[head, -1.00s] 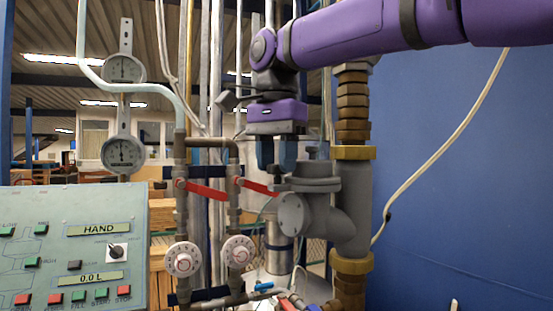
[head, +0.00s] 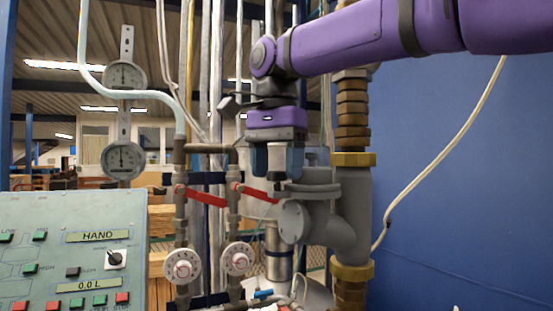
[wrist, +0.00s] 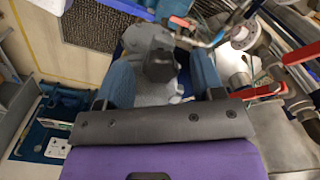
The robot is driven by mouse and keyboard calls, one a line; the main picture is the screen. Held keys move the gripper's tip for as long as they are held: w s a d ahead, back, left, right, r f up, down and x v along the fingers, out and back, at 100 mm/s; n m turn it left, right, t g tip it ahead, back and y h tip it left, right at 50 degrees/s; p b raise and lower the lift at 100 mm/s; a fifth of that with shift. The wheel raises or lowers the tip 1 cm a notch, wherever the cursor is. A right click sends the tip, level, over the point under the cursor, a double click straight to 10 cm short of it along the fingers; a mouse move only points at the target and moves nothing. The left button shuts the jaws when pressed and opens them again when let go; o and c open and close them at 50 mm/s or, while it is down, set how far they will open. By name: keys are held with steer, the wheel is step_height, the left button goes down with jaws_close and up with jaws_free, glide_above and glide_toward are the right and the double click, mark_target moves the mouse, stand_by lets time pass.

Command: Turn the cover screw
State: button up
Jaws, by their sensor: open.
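The grey metal housing (head: 322,205) with round flanges stands against the brass-fitted pipe in the head view. In the wrist view its grey top (wrist: 150,42) lies beneath my gripper. A dark knob-like part (wrist: 160,68), which looks like the cover screw, shows between the fingers. My gripper (head: 277,172) points down just above and left of the housing's upper flange in the head view. Its blue fingers are open, one on each side of the dark part in the wrist view (wrist: 162,80). I cannot tell whether either finger touches it.
Red-handled valves (head: 205,197) and white dials (head: 182,266) stand left of the housing. A control panel (head: 60,270) is at the lower left, below two gauges (head: 123,160). The brass-fitted pipe (head: 352,110) rises close on the right, before a blue wall (head: 460,190).

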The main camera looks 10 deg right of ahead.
step_height(320, 180, up, 11)
stand_by(0.5)
steer(key=shift+f, duration=0.1)
